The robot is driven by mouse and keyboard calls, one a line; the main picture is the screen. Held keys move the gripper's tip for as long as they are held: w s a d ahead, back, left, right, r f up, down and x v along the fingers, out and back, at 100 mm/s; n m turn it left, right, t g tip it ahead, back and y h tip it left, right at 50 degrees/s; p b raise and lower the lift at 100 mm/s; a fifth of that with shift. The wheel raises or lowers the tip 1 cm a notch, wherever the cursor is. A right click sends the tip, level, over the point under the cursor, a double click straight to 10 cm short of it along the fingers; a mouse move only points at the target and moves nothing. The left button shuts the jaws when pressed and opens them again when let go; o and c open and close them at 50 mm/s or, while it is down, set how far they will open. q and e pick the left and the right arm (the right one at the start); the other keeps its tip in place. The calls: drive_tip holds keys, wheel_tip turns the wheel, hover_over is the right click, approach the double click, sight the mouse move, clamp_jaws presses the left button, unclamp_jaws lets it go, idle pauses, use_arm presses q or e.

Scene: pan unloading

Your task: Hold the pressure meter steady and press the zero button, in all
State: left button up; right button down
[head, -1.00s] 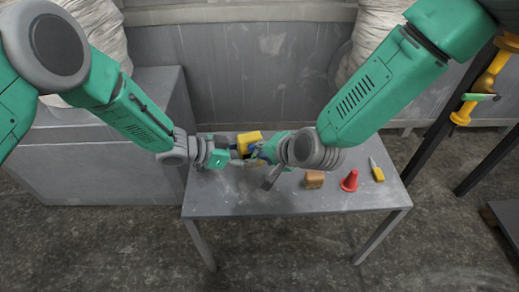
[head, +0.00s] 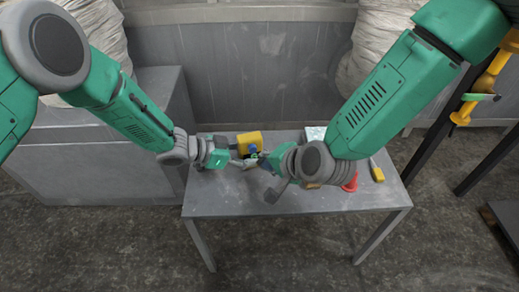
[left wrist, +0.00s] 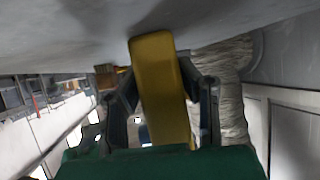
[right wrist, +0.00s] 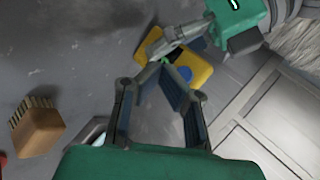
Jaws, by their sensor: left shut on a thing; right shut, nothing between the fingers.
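The yellow pressure meter (head: 249,142) is at the back left of the table. My left gripper (head: 236,158) is shut on it. In the left wrist view the meter's yellow body (left wrist: 160,90) stands between the two fingers.
A wooden brush (right wrist: 38,130) lies right of the meter, mostly hidden by my right arm in the head view. A red cone (head: 351,184) and a yellow-handled tool (head: 377,173) lie at the right. A pale flat thing (head: 315,133) is at the back. The table's front is clear.

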drive_tip(key=shift+s+d+r, duration=0.1)
drive_tip(key=shift+s+d, duration=0.15)
drive_tip(key=shift+s, duration=0.75)
drive_tip(key=shift+s+d, duration=0.25)
drive_tip(key=shift+s, duration=0.7)
drive_tip(key=shift+s+a+f, duration=0.15)
drive_tip(key=shift+a+f, duration=0.15)
drive_tip(key=shift+a, duration=0.05)
drive_tip(key=s+a+m+t, duration=0.1)
drive_tip(key=t, duration=0.1)
drive_tip(key=s+a+f+t+y, duration=0.1)
drive_tip(key=t, duration=0.1)
drive_tip(key=shift+s+a+m+y, duration=0.3)
drive_tip(key=shift+s+m, duration=0.05)
drive_tip(key=shift+m, duration=0.05)
drive_tip(key=s+d+m+t+h, duration=0.1)
drive_tip(key=s+d+r+m+t+h, duration=0.1)
drive_tip(key=m+t, duration=0.1)
drive_tip(key=s+d+m+t+h, duration=0.1)
drive_tip(key=s+m+t, duration=0.1)
drive_tip(key=shift+s+d+r, duration=0.1)
drive_tip(key=shift+d+r, duration=0.15)
drive_tip(key=shift+d, duration=0.05)
